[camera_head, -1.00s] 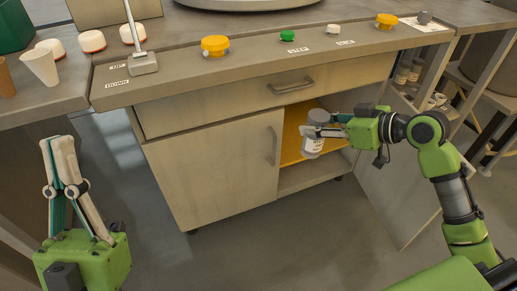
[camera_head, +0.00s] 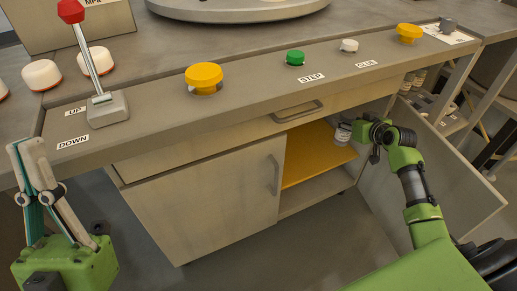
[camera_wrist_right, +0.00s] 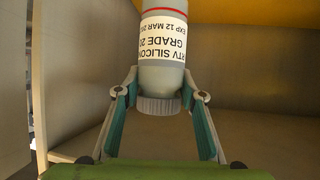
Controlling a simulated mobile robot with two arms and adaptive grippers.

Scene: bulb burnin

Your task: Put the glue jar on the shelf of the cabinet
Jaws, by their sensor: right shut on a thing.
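The glue jar, grey with a white label (camera_head: 342,133), is at the upper part of the cabinet opening in the head view. My right gripper (camera_head: 357,131) is shut on it. In the right wrist view the jar (camera_wrist_right: 162,75) lies between the two fingers of my right gripper (camera_wrist_right: 160,100), its ribbed grey cap towards me and its label upside down. Its far end is cut off. The yellow shelf (camera_head: 305,167) shows below the jar; I cannot tell whether they touch. My left gripper (camera_head: 30,165) is empty at the far left; its finger gap is unclear.
The cabinet's right door (camera_head: 435,170) stands open beside my right arm; its left door (camera_head: 210,200) is shut. The drawer (camera_head: 240,135) above is shut. The worktop (camera_head: 250,105) overhangs the opening and carries several buttons and a red-knobbed lever (camera_head: 90,55).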

